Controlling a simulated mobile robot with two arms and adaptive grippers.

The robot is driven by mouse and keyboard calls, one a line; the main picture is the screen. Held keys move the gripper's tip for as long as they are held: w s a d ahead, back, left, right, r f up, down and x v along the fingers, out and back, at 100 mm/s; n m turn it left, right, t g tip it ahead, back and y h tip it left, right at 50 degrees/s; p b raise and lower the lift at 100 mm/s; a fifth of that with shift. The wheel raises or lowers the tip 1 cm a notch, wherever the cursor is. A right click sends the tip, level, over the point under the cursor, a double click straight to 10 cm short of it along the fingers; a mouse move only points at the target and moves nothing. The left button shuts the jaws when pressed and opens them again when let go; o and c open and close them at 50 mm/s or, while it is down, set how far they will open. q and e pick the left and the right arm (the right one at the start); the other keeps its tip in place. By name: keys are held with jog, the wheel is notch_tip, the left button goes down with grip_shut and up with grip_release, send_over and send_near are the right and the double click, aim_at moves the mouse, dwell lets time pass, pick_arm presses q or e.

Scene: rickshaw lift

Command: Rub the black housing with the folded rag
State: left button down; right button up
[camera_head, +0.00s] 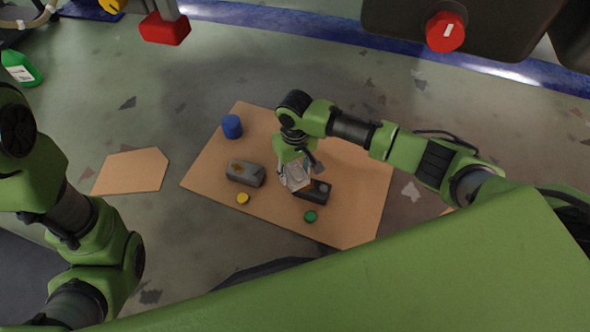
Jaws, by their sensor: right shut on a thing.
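The black housing (318,193) lies on a brown cardboard sheet (345,222), right of the sheet's middle. My right gripper (297,167) points down over the housing's left end and is shut on the folded rag (295,180), a pale grey piece. The rag overlaps the housing's left end in this view; I cannot tell whether it touches it. The rag and gripper hide part of the housing. My left arm shows at the left edge, but its gripper is not in view.
A smaller cardboard piece (131,171) lies left.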

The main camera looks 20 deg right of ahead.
jog(key=shift+f, duration=0.85)
